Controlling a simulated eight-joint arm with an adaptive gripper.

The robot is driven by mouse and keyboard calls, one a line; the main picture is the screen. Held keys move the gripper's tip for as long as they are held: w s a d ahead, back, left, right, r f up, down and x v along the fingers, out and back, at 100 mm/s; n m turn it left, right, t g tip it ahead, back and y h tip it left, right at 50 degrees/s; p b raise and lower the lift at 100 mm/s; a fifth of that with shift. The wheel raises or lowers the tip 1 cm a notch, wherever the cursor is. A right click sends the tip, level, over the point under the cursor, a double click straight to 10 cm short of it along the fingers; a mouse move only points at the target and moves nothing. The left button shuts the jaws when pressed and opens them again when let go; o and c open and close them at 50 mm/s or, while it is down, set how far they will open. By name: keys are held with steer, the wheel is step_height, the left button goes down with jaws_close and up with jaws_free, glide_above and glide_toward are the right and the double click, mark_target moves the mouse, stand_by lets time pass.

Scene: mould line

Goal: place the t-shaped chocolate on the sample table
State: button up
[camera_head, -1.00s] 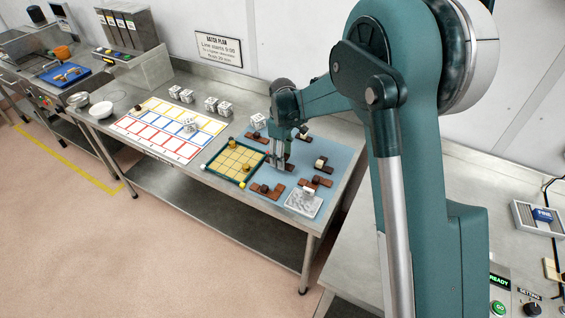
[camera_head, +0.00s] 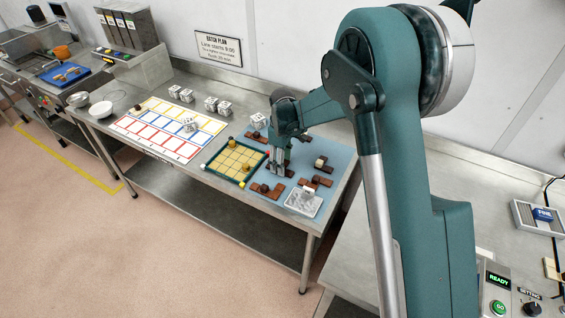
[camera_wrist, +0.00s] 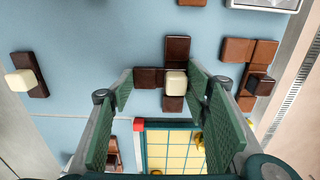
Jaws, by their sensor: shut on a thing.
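A dark brown chocolate (camera_wrist: 149,77) with a cream knob lies between my gripper's (camera_wrist: 162,80) green-padded fingers in the wrist view. It has a line of squares and an arm to the left, a T-like shape; the right finger may hide part of its right side. The fingers are shut on it. In the head view my gripper (camera_head: 276,172) is low over the blue mat (camera_head: 339,159), just right of the yellow grid mould (camera_head: 232,158), and hides the held piece. I cannot tell which surface is the sample table.
Other chocolates lie around: one with a dark knob (camera_wrist: 238,49), one with a cream knob (camera_wrist: 40,84), and one near the front (camera_head: 264,191). A silvery tray (camera_head: 304,202) is at the mat's front right. A coloured chart (camera_head: 150,128) and white dice-like blocks (camera_head: 211,104) are left.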

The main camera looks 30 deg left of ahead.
steer(key=o, duration=1)
steer(key=shift+r, duration=0.15)
step_height(320, 180, up, 12)
steer(key=shift+f, duration=0.1)
stand_by(0.6)
